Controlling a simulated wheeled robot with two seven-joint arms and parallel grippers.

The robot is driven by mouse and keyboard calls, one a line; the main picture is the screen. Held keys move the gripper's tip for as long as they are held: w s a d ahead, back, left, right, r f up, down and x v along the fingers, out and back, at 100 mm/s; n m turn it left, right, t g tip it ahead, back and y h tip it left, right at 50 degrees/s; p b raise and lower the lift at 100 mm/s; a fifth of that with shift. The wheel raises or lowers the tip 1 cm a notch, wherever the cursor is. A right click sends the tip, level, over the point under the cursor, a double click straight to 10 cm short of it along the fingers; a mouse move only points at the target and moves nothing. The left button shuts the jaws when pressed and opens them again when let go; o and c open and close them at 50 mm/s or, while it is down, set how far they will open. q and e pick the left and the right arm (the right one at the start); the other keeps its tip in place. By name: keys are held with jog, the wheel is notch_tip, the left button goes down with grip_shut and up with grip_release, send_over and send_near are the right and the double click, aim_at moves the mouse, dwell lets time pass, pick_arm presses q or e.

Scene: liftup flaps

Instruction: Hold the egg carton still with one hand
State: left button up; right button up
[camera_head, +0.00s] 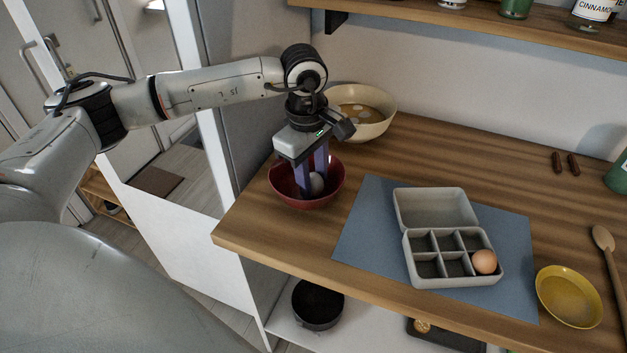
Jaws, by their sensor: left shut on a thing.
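The grey egg carton (410,246) stands on the blue mat with its lid (435,207) open toward the back. Its compartments are empty except the front right one, which holds a brown egg (484,262). My left gripper (313,186) points down into the red bowl (290,197), left of the carton and apart from it. Its purple fingers are shut on a pale egg (317,182) inside the bowl, partly hidden by the fingers. My right gripper is not in view.
The blue mat (362,235) lies under the carton. A cream bowl (375,127) stands behind the red bowl, below a wall shelf (480,22). A yellow bowl (568,296) and wooden spoon (611,262) lie at the right.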

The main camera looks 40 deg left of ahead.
aim_at(313, 175)
pick_arm(q)
notch_tip(313, 175, up, 10)
jog(key=shift+f+b, duration=0.1)
jog(key=shift+b, duration=0.35)
